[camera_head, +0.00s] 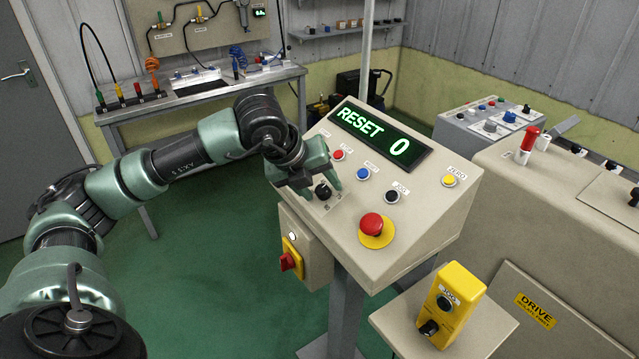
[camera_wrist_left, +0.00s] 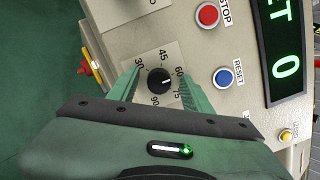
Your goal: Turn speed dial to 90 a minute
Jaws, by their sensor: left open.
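The black speed dial (camera_head: 322,191) is on the sloped face of the beige control console, at its lower left. In the left wrist view the dial (camera_wrist_left: 158,81) sits on a plate marked 30, 45, 60, 75 and 90. Its small white pointer mark appears to face the 60–75 side; the exact setting is hard to read. My left gripper (camera_head: 318,185) is open over the dial. In the wrist view its green fingers (camera_wrist_left: 160,84) stand on either side of the knob, with visible gaps. The display (camera_head: 375,135) reads RESET 0. My right gripper is not in view.
Close to the dial are a red STOP button (camera_head: 338,155), a blue RESET button (camera_head: 363,173) and a black button (camera_head: 392,196). A red emergency mushroom button (camera_head: 371,224) stands up nearby. A yellow jog box (camera_head: 450,302) stands on a shelf at the front right.

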